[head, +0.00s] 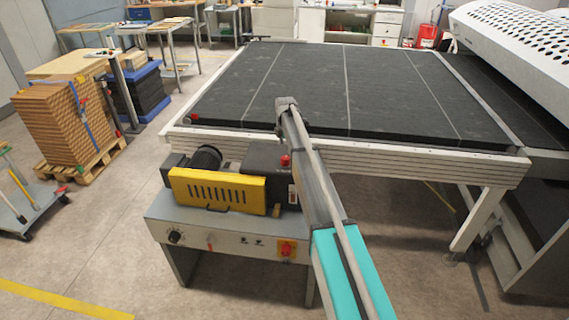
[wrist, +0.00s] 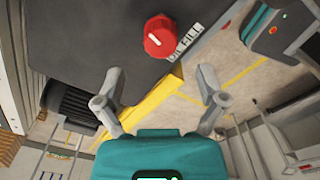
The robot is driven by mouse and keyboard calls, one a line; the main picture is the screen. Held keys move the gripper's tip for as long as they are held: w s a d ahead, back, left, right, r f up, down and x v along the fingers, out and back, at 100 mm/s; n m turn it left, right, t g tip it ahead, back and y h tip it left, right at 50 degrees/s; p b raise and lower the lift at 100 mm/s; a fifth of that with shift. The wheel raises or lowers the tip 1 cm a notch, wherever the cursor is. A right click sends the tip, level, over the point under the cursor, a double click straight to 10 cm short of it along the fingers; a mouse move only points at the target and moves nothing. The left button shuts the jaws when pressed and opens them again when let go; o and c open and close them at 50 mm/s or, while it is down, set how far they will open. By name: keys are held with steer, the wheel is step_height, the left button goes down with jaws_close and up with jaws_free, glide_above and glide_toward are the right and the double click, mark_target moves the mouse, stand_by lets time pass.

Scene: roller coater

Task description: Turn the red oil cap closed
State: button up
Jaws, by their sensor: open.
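The red oil cap (wrist: 158,36) sits on a dark grey housing (wrist: 110,30), beside a white label reading "OIL FILL". It has a white mark on its top. In the head view the red cap (head: 285,160) shows on top of the dark box, just left of my arm. My gripper (wrist: 160,95) is open and empty in the wrist view, its two grey fingers spread wide. The cap lies beyond the fingertips, between them sideways, and is not touched. In the head view I cannot make out my gripper's fingers.
A yellow guard (head: 215,188) and a dark motor (wrist: 68,104) stand beside the housing. The control panel below has a knob (head: 174,237) and a red switch (head: 287,248). The wide black conveyor bed (head: 310,85) lies behind.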

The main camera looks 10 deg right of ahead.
mark_target(285, 157)
steer(key=shift+f+b, duration=2.8)
steer(key=shift+f, duration=0.3)
